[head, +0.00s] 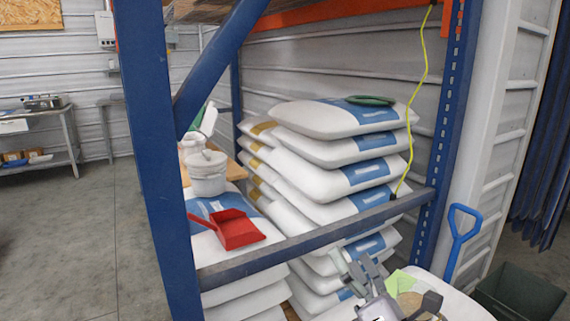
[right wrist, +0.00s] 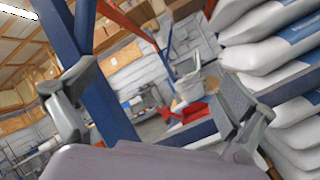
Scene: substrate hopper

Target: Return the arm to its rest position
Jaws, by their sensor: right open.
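My right gripper (head: 359,270) is low in the head view, in front of the stacked white sacks (head: 335,180) and just below the rack's front beam (head: 330,232). In the right wrist view its two fingers (right wrist: 155,88) stand wide apart with nothing between them. The sacks also show at the right of that view (right wrist: 265,55), behind the right finger. A white container (head: 462,304) lies just right of the gripper, partly hidden by my arm, with brown material (head: 408,303) and a light green piece (head: 402,282) in it. My left gripper is not in view.
A blue rack post (head: 160,170) and a diagonal brace (head: 215,65) stand at left. A red scoop (head: 237,229) and white buckets (head: 207,173) rest on the left stack. A blue-handled tool (head: 460,235) and dark green bin (head: 518,293) are at right. The left floor is open.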

